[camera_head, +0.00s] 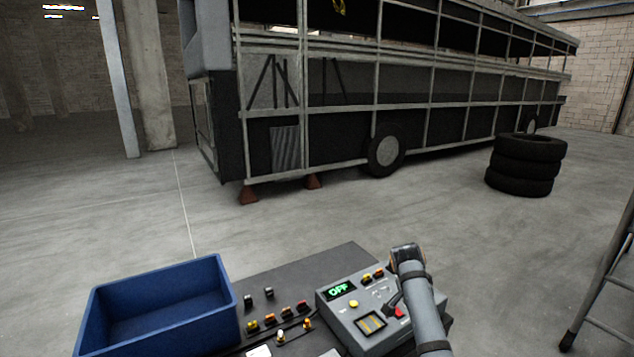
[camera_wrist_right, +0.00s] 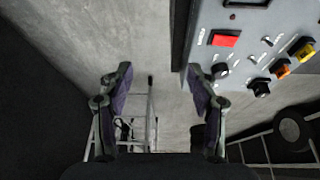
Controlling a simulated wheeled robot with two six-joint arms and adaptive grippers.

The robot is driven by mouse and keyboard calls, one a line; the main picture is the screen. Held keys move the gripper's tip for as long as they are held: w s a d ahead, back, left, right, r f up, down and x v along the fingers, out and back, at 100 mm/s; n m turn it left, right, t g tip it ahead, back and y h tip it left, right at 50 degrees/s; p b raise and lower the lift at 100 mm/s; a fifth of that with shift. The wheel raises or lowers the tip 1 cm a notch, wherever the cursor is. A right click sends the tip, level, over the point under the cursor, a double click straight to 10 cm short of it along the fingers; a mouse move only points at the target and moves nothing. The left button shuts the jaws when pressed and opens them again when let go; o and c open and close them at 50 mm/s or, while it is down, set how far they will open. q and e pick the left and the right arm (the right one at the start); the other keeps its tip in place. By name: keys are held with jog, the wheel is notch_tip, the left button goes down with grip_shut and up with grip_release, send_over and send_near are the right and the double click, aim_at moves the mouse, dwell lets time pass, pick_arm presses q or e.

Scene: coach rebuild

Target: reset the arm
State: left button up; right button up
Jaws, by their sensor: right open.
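My right arm comes in from the bottom right in the head view. The grey control box (camera_head: 342,312) has a green display reading OFF (camera_head: 339,289). Its red button (camera_wrist_right: 224,38) shows beyond the right finger in the wrist view. My left gripper is not in view.
A blue bin (camera_head: 160,302) stands left on the dark table (camera_head: 345,258), beside several small coloured parts. Beyond are a bus frame (camera_head: 345,100), stacked tyres (camera_head: 525,165) and a ladder (camera_head: 602,285) at right. Open floor lies between table and bus.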

notch_tip(320, 180, down, 11)
jog(key=n, duration=0.2)
jog(key=s+f+n+y+b, duration=0.1)
jog(key=s+f+n, duration=0.1)
jog(key=s+f, duration=0.55)
jog(key=s+f+n, duration=0.2)
jog(key=s+f, duration=0.2)
jog(key=f, duration=0.7)
jog(key=s+f+n+y+b, duration=0.1)
jog(key=s+f+n, duration=0.1)
jog(key=s+f, duration=0.55)
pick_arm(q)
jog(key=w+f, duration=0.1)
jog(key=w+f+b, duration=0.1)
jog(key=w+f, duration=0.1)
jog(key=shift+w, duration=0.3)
pick_arm(e)
jog(key=s+f+n, duration=0.1)
jog(key=s+f, duration=0.5)
jog(key=s, duration=0.5)
jog(key=s+f+n, duration=0.2)
jog(key=s+f, duration=0.4)
jog(key=s, duration=0.5)
jog(key=s+f+n+y, duration=0.1)
jog(key=s+f, duration=0.5)
jog(key=s, duration=0.6)
jog(key=shift+d+n+g, duration=0.3)
jog(key=shift+n+g, duration=0.1)
